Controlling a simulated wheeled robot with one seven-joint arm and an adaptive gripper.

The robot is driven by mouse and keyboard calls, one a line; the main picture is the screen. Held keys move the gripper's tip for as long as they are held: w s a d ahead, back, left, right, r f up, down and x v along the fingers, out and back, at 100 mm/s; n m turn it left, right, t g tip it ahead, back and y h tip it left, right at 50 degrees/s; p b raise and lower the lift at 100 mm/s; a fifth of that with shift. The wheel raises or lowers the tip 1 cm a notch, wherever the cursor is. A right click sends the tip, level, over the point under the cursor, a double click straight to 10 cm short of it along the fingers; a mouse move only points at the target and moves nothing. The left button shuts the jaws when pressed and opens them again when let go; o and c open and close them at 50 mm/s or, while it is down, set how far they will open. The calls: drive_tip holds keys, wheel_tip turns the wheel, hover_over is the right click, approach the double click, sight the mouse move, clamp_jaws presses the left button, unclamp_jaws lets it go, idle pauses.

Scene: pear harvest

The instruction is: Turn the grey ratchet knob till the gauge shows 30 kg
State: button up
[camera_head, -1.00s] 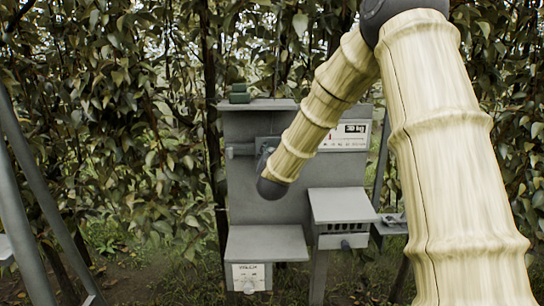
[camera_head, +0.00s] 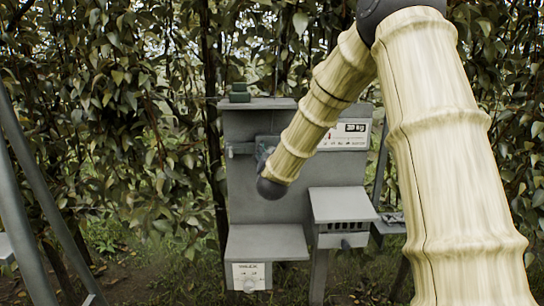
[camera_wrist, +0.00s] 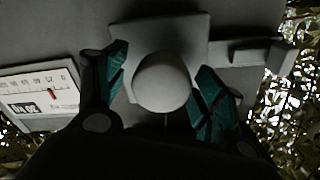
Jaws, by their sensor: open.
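The grey ratchet knob (camera_wrist: 165,82) is a rounded grey shape in the middle of the wrist view, in front of a lighter mounting plate (camera_wrist: 182,34). My gripper (camera_wrist: 160,74) is open, with one teal-padded finger on each side of the knob. A gap shows at the left finger; whether the right pad touches I cannot tell. The white gauge (camera_wrist: 42,94) is at the left of the wrist view, upside down, with a red pointer and a dark "30 kg" label.
The grey upright board (camera_head: 245,190) carries the gauge and a side bar (camera_wrist: 250,52). A grey shelf (camera_head: 265,242) and a box with slots (camera_head: 342,207) stand below. Leafy branches are behind.

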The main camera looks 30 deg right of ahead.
drive_tip(key=v, duration=1.2)
idle(0.3)
drive_tip(key=s+a+f+n+g+y, duration=0.2)
drive_tip(key=s+a+f, duration=0.2)
drive_tip(key=f, duration=0.8)
drive_tip(key=s+a+f+n+g+y, duration=0.2)
drive_tip(key=s+a+f, duration=0.15)
drive_tip(key=f, duration=0.85)
drive_tip(key=s+a+f+n+g+y, duration=0.25)
drive_tip(key=a+f, duration=0.25)
drive_tip(key=f, duration=0.7)
drive_tip(key=s+a+f+n+g+y, duration=0.1)
drive_tip(key=s+a+f+g, duration=0.1)
drive_tip(key=s+f, duration=0.4)
drive_tip(key=s+a+f+n+g+y, duration=0.1)
drive_tip(key=s+f, duration=0.6)
drive_tip(key=s, duration=0.9)
drive_tip(key=s+a+f+n+g+y, duration=0.1)
drive_tip(key=s+a+f+g, duration=0.4)
drive_tip(key=s, duration=0.5)
wheel_tip(320, 180, down, 3)
drive_tip(key=shift+s+a+r+n, duration=0.25)
drive_tip(key=shift+s+a+n, duration=0.15)
drive_tip(key=shift+a+n, duration=0.35)
drive_tip(key=shift+a+g, duration=0.1)
drive_tip(key=shift+g, duration=0.15)
drive_tip(key=shift+c, duration=0.2)
